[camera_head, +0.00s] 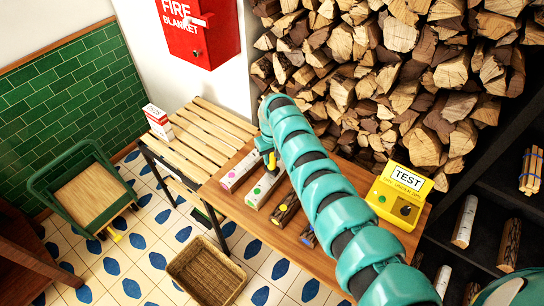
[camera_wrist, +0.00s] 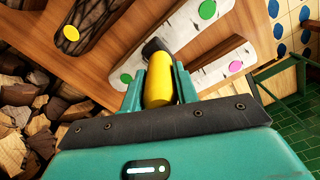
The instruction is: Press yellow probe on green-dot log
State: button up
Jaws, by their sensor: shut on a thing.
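My gripper (camera_head: 269,155) is shut on the yellow probe (camera_wrist: 158,84), which has a dark tip; the probe also shows in the head view (camera_head: 271,161). The pale birch green-dot log (camera_head: 266,187) lies on the wooden bench; it also shows in the wrist view (camera_wrist: 187,30), with a green dot near each end. The tip overlaps the middle of this log in the wrist view, between the two dots. I cannot tell if it touches the bark. The fingers (camera_wrist: 158,88) sit on both sides of the probe.
A pink-dot birch log (camera_head: 237,172) lies left of the green-dot log, and a dark yellow-dot log (camera_head: 286,208) right of it. A yellow TEST box (camera_head: 396,197) stands at the bench's right. Stacked firewood (camera_head: 385,75) is behind. A slatted bench (camera_head: 205,135) adjoins left.

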jog(key=shift+f+b, duration=0.55)
jog(key=shift+b, duration=0.05)
dwell(1.6)
jog(key=shift+r, duration=0.1)
jog(key=shift+w+r+p, duration=0.1)
jog(key=shift+r+p, duration=1.2)
jog(key=shift+r, duration=0.85)
jog(key=shift+r+p, duration=0.4)
jog(key=shift+r, duration=0.9)
